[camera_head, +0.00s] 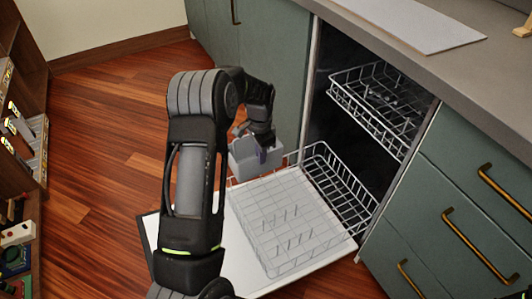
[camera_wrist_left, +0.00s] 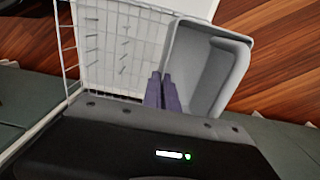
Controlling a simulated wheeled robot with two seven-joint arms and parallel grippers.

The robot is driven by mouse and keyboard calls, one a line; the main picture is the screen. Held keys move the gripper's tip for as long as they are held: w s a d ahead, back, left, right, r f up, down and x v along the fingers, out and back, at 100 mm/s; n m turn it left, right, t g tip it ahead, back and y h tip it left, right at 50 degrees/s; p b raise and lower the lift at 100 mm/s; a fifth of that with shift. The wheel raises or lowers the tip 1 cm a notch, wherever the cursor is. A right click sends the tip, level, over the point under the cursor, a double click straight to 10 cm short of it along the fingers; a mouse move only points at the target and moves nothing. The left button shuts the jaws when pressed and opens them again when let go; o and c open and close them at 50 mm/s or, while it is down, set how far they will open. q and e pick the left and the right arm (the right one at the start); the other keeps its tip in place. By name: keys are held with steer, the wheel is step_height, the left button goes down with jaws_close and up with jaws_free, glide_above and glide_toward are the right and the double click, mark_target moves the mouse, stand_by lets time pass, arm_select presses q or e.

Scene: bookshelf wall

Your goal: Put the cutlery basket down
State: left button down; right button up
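The cutlery basket (camera_head: 242,162) is a small grey open box at the far left corner of the dishwasher's lower rack (camera_head: 322,188). My left gripper (camera_head: 262,153) is at its near right side. In the left wrist view the purple fingers of the left gripper (camera_wrist_left: 162,92) are close together at one wall of the basket (camera_wrist_left: 228,72), shut on it. The basket looks empty there. Its underside is hidden, so I cannot tell whether it touches the rack.
The dishwasher door (camera_head: 300,286) is folded down, with the wire lower rack over it. The upper rack (camera_head: 378,105) is partly out above. Green cabinets (camera_head: 455,215) flank the opening under the countertop (camera_head: 455,75). A shelf (camera_head: 35,150) stands at the left, with clear wooden floor between.

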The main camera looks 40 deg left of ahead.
arm_select(q)
steer(key=w+d+r+n, duration=0.2)
steer(key=d+r, duration=0.5)
steer(key=d, duration=0.4)
steer(key=w+d+r+n, duration=0.3)
steer(key=w+d+r, duration=0.2)
steer(key=d+r, duration=0.3)
steer(key=d, duration=0.3)
steer(key=shift+d+r, duration=0.2)
steer(key=shift+s, duration=0.15)
